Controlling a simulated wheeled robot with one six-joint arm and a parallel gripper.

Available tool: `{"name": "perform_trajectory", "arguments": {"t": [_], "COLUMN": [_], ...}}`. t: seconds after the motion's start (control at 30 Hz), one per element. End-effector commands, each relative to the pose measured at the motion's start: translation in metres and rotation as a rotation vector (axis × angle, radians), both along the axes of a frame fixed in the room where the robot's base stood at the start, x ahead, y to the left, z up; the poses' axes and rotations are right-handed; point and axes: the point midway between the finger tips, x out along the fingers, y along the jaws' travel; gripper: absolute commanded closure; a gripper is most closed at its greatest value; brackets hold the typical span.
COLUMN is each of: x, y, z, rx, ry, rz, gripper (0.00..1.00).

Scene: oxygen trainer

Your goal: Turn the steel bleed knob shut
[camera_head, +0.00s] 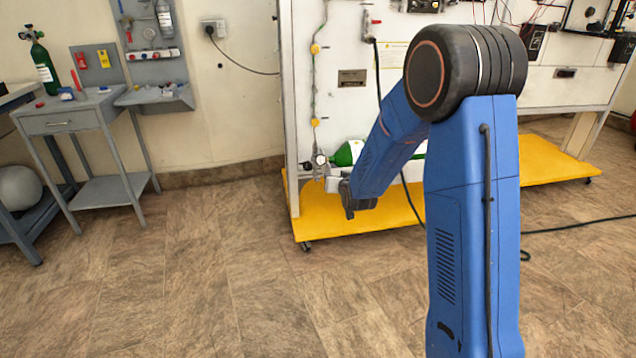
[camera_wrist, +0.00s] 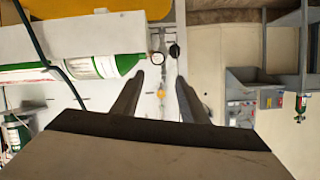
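My gripper (camera_wrist: 160,78) shows in the wrist view with two dark fingers apart and nothing between them. Beyond the fingertips, the panel's fittings include a round white-faced gauge (camera_wrist: 157,57) and a dark round knob-like part (camera_wrist: 174,51). In the head view the gauge (camera_head: 320,159) sits low on the panel's left side, beside the green cylinder's end. The steel bleed knob is too small to tell apart from these fittings. In the head view my arm reaches down towards this area, and its fingers are not clear there.
A green and white cylinder (camera_head: 348,153) lies above the yellow base (camera_head: 330,215), partly behind my arm. A yellow fitting (camera_head: 315,122) is on the line above the gauge. A black hose (camera_head: 378,80) hangs down the panel. The floor (camera_head: 220,270) at left is clear; a grey table (camera_head: 75,115) stands beyond.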

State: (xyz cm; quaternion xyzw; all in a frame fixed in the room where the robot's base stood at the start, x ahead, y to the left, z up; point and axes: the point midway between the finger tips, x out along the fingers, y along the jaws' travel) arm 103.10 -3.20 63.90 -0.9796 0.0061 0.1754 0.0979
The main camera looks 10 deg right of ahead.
Motion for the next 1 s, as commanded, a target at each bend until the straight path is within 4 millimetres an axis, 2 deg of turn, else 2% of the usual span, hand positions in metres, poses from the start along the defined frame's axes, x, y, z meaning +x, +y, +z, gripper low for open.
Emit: {"name": "perform_trajectory", "arguments": {"t": [0.03,0.3,0.6,0.8,1.0], "x": [0.009,0.047,0.068,0.070,0.073], "y": [0.001,0.007,0.012,0.014,0.015], "z": [-0.014,-0.068,-0.133,-0.159,-0.166], "rx": [0.004,0.028,0.051,0.061,0.064], "ry": [-0.014,-0.138,-0.272,-0.333,-0.352], "rz": [-0.002,-0.014,-0.024,-0.027,-0.027], "gripper": [0.60,0.60,0.60,0.60,0.60]}}
